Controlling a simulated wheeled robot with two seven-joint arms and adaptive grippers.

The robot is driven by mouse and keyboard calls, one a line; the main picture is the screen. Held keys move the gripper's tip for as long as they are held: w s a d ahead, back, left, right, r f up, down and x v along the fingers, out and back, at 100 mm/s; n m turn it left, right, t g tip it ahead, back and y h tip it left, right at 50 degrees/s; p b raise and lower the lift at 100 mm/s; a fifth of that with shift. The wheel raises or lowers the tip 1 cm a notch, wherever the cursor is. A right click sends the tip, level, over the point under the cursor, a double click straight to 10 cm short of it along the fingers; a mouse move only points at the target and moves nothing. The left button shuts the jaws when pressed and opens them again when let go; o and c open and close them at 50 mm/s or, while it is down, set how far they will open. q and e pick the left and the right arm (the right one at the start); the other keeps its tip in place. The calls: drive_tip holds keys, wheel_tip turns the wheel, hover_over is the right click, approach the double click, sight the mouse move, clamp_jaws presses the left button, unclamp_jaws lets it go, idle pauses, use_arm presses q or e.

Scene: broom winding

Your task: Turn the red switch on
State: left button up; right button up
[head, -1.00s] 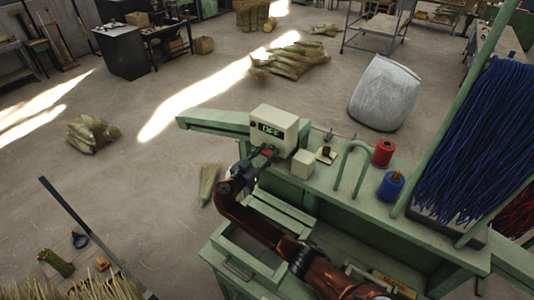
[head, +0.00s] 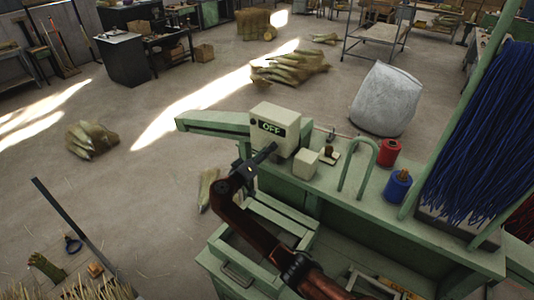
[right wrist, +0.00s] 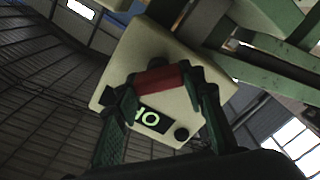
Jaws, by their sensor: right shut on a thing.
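A cream switch box (head: 288,113) stands on the green bench, and its lit green display (head: 271,128) reads OFF. The red switch (right wrist: 158,80) shows in the right wrist view on the face of the box (right wrist: 112,78), below the display in the head view. My right gripper (head: 268,152) is at the front of the box, with its fingers on either side of the red switch and shut on it. In the head view the gripper hides the switch. The fingers also cover part of the display in the right wrist view. My left gripper is not in view.
A small cream block (head: 306,163), a green hoop (head: 357,168), a red spool (head: 389,152) and a blue spool (head: 397,187) stand on the bench right of the box. Blue bristles (head: 485,140) hang at the right. The floor left of the bench is mostly open.

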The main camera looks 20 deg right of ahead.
drive_tip(key=n, duration=0.3)
drive_tip(key=shift+w+a+n, duration=0.1)
drive_tip(key=shift+n, duration=0.3)
drive_tip(key=shift+f+n+p, duration=0.1)
drive_tip(key=shift+n+p, duration=0.85)
drive_tip(key=shift+n, duration=1.35)
drive_tip(key=o, duration=1.2)
drive_tip(key=shift+a+f, duration=0.1)
drive_tip(key=shift+c, duration=0.2)
